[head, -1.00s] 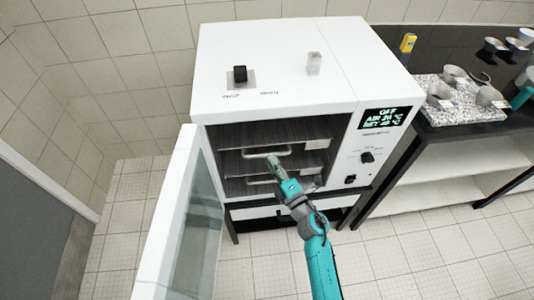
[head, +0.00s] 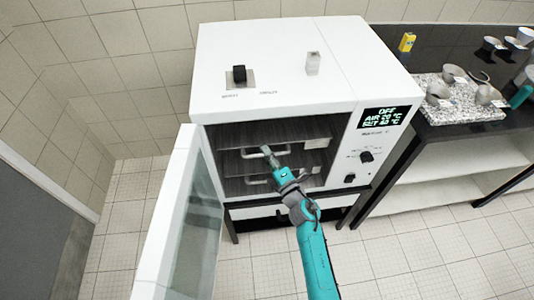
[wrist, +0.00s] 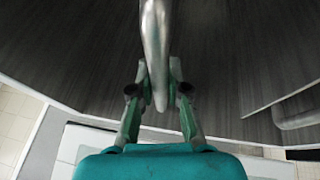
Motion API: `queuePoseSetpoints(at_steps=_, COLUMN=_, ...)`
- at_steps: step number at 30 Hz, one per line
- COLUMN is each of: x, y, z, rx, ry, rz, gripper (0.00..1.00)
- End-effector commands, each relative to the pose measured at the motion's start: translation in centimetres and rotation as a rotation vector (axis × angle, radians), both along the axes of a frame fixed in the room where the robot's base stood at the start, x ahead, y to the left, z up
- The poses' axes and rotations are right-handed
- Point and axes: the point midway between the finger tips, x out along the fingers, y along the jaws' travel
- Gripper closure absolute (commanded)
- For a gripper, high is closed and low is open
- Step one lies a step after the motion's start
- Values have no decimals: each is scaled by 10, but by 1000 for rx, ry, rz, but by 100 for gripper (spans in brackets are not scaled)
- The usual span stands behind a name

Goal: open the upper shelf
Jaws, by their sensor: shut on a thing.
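The white oven (head: 270,60) stands with its glass door (head: 196,225) swung open to the left. Inside, the dark upper shelf (head: 236,136) has a pale metal handle (head: 250,155) on its front. My gripper (head: 267,151) reaches in from the front right and is shut on this handle. In the wrist view the handle's bar (wrist: 156,40) runs down between the two fingertips (wrist: 157,98). The fingertips cover part of the handle in the head view.
The open door stands left of my arm. The oven's right panel holds a display (head: 384,117) and knobs. A dark counter (head: 440,128) with several metal cups is to the right. Tiled floor (head: 400,260) is free in front.

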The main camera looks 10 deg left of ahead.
Motion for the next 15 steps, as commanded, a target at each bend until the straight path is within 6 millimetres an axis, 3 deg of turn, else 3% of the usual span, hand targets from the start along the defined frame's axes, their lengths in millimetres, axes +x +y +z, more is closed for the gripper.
queuePoseSetpoints(at_steps=8, x=-7, y=-2, z=-1, rx=0, ry=3, rz=0, gripper=100)
queuePoseSetpoints(at_steps=15, x=-46, y=-13, z=-2, rx=-2, ry=4, rz=0, gripper=100)
